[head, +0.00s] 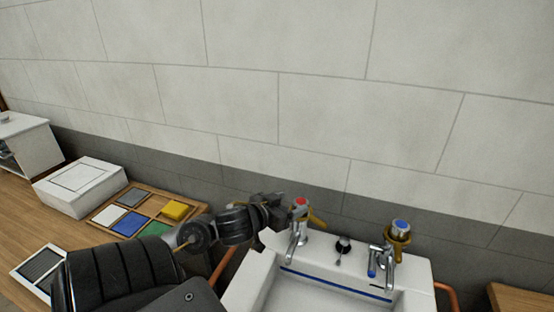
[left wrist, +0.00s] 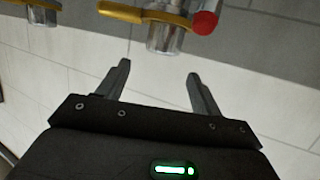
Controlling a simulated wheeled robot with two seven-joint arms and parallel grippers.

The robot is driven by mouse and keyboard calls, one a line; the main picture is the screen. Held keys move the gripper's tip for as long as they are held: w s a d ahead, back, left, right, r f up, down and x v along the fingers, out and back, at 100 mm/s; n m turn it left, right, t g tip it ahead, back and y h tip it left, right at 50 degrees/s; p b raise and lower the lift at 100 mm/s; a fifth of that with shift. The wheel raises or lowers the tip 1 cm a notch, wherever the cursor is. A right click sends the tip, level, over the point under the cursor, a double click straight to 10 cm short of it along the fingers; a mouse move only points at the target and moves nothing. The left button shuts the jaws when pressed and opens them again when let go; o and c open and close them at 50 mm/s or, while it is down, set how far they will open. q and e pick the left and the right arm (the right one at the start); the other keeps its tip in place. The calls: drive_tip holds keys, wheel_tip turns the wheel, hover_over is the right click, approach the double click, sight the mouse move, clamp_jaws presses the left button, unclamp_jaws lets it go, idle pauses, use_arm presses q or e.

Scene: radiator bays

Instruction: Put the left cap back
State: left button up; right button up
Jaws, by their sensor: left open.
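The left tap (head: 292,245) stands at the sink's back left, with a red top (head: 301,201) and a yellow lever. In the left wrist view a chrome tap part (left wrist: 164,38) shows beyond the fingertips, with a yellow lever (left wrist: 120,12) and a red end (left wrist: 205,22). My left gripper (head: 284,207) is close to the left tap's top, partly hiding it. In the left wrist view the gripper (left wrist: 160,72) is open, with nothing between its fingers. I cannot make out a separate loose cap. My right gripper is not in view.
The right tap (head: 398,240) has a blue top. A small dark fitting (head: 343,245) stands between the taps on the white sink (head: 330,290). A tray (head: 105,217) of coloured tiles and a white box (head: 80,188) lie on the wooden counter at left. The wall is close behind.

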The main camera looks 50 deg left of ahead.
use_arm(q)
drive_tip(key=p+v, duration=0.3)
drive_tip(key=v, duration=0.2)
drive_tip(key=shift+s+r, duration=0.15)
drive_tip(key=shift+s, duration=0.1)
idle(0.3)
